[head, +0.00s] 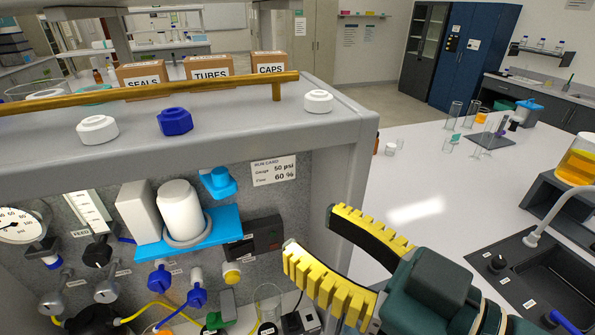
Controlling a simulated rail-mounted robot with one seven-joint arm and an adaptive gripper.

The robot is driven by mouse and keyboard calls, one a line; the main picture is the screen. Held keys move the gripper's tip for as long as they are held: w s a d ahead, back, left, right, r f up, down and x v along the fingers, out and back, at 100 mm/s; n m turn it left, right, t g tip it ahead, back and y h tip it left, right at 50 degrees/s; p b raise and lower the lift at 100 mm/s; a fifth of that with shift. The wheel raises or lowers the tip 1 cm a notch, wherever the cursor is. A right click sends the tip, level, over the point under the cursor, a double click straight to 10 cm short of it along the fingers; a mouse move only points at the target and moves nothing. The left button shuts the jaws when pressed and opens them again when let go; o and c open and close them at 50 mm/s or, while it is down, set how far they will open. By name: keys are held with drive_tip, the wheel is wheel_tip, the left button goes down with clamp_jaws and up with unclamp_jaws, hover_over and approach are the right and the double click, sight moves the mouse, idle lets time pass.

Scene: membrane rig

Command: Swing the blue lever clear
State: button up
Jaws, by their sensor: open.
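My gripper (312,230) is at the centre right, its two yellow ribbed fingers spread and pointing left toward the rig panel. Nothing is between them. Several blue parts are on the panel, and I cannot tell for sure which is the blue lever. A light-blue flat bar (221,229) runs under a white cylinder and grey block. A light-blue knobbed piece (218,182) is above its right part. Darker blue fittings (197,296) are below the bar, some with white stems. My fingers appear right of all of these, apart from them.
The rig's grey top ledge (250,106) carries white caps, a blue cap (174,121) and a brass rail (160,93). A black box (263,235) is on the panel. A beaker (267,300) stands below. The white bench (430,175) at right has clear room.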

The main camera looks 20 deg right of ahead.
sight(225, 176)
drive_tip(key=p+x, duration=0.1)
drive_tip(key=x, duration=0.4)
drive_tip(key=p+x, duration=0.1)
drive_tip(key=x, duration=0.4)
drive_tip(key=p+x, duration=0.1)
drive_tip(key=x, duration=0.4)
drive_tip(key=shift+a+r+p, duration=0.15)
drive_tip(key=shift+a+p, duration=0.15)
drive_tip(key=shift+a, duration=0.1)
drive_tip(key=shift+w+a, duration=0.25)
drive_tip(key=shift+w, duration=0.35)
clamp_jaws()
